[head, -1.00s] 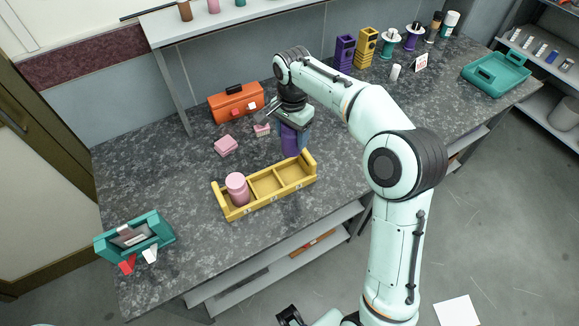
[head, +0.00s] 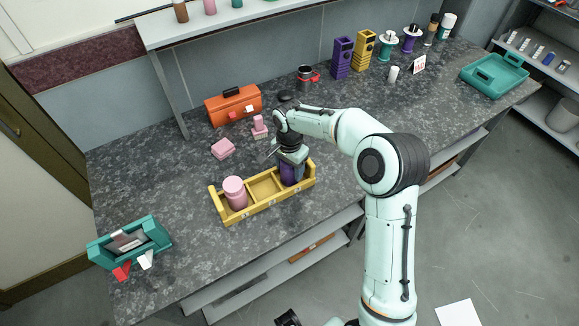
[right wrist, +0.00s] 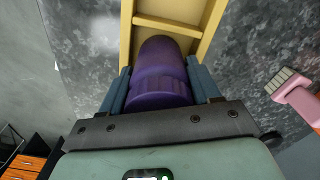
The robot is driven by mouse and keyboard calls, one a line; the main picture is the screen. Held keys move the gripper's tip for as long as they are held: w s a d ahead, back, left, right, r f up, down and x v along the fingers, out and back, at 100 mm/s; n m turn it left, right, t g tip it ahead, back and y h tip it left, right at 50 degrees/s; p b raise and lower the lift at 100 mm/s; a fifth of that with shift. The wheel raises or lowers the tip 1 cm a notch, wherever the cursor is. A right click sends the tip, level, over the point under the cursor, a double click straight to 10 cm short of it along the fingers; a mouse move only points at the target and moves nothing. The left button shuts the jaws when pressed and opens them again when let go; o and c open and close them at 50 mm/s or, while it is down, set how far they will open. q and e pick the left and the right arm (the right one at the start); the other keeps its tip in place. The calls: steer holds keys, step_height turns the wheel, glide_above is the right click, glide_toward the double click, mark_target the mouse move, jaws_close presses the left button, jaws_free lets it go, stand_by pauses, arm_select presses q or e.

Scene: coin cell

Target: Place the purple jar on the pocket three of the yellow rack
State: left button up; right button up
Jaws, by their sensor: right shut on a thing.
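The yellow rack (head: 235,213) stands near the front of the grey counter, with three pockets in a row. A pink jar (head: 235,193) stands in its left pocket; the middle pocket is empty. My right gripper (head: 291,166) is shut on the purple jar (head: 290,174), at the right-end pocket. The purple jar also shows between the fingers in the right wrist view (right wrist: 160,75), with its far end overlapping the rack's end pocket (right wrist: 165,24). The jar's bottom is hidden, so I cannot tell whether it touches the pocket floor. My left gripper is not in view.
Pink blocks (head: 223,149) and an orange toolbox (head: 233,106) lie behind the rack. A teal bin (head: 157,229) stands at the left. Purple (head: 342,58) and yellow (head: 363,50) holders stand at the back. Counter to the rack's right is partly clear.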

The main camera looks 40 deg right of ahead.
steer(key=shift+f, duration=0.15)
steer(key=o, duration=1.2)
step_height(320, 180, up, 12)
steer(key=shift+r+p, duration=0.25)
steer(key=shift+p, duration=0.45)
